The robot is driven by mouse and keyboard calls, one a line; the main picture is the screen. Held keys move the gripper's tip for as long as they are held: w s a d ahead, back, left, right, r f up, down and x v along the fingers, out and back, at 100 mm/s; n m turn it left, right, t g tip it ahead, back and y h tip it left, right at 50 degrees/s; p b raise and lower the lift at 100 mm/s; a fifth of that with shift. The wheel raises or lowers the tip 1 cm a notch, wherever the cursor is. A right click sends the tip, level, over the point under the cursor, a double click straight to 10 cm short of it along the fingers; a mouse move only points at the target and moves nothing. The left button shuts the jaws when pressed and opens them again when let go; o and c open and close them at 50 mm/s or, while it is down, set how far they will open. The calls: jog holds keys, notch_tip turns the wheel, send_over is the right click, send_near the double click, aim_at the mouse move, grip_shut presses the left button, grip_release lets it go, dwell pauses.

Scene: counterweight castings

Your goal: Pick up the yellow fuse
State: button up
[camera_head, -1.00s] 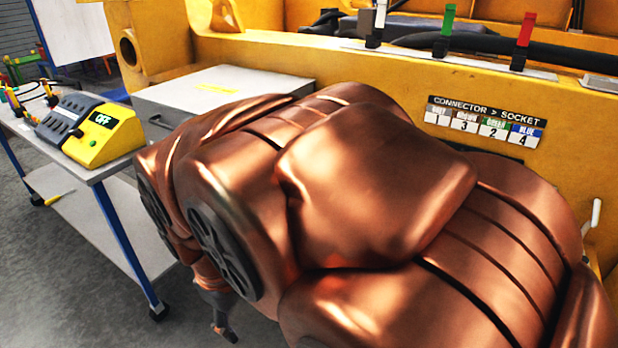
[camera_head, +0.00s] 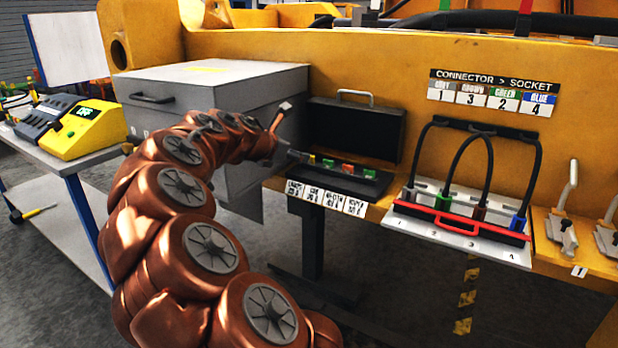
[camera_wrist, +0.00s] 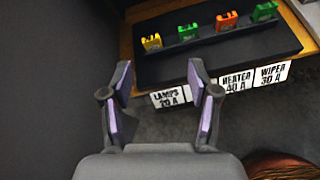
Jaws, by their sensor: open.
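The yellow fuse (camera_wrist: 151,42) is the leftmost of a row of coloured fuses in a dark open case (camera_wrist: 220,58), seen in the wrist view. In the head view the same case (camera_head: 385,184) lies open on a yellow ledge, and the yellow fuse (camera_head: 311,159) shows small near its left end. My gripper (camera_wrist: 160,80) is open and empty. In the head view my gripper (camera_head: 283,125) is left of the case, partly hidden by my arm.
A green fuse (camera_wrist: 188,32), an orange fuse (camera_wrist: 226,20) and another green fuse (camera_wrist: 264,11) sit right of the yellow one. Labels (camera_wrist: 170,97) line the ledge front. A grey cabinet (camera_head: 215,85) stands left. A cabled connector panel (camera_head: 460,225) is to the right.

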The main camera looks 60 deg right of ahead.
aim_at(310, 161)
jog(key=d+f+n, duration=0.1)
jog(key=w+d+f+n, duration=0.1)
jog(key=w+d+n+b, duration=0.1)
jog(key=shift+d+f+h, duration=0.25)
jog(key=shift+f+h, duration=0.05)
jog(key=shift+f, duration=0.1)
jog(key=shift+d+f+t, duration=0.15)
jog(key=shift+d+f, duration=0.15)
jog(key=shift+d, duration=0.45)
jog(key=shift+d+f+t, duration=0.15)
jog(key=shift+d+f, duration=0.1)
jog(key=shift+d, duration=0.45)
jog(key=shift+s+b+x, duration=0.2)
jog(key=shift+b+x, duration=0.4)
jog(key=shift+x, duration=1.75)
jog(key=shift+c, duration=0.3)
jog(key=c, duration=1)
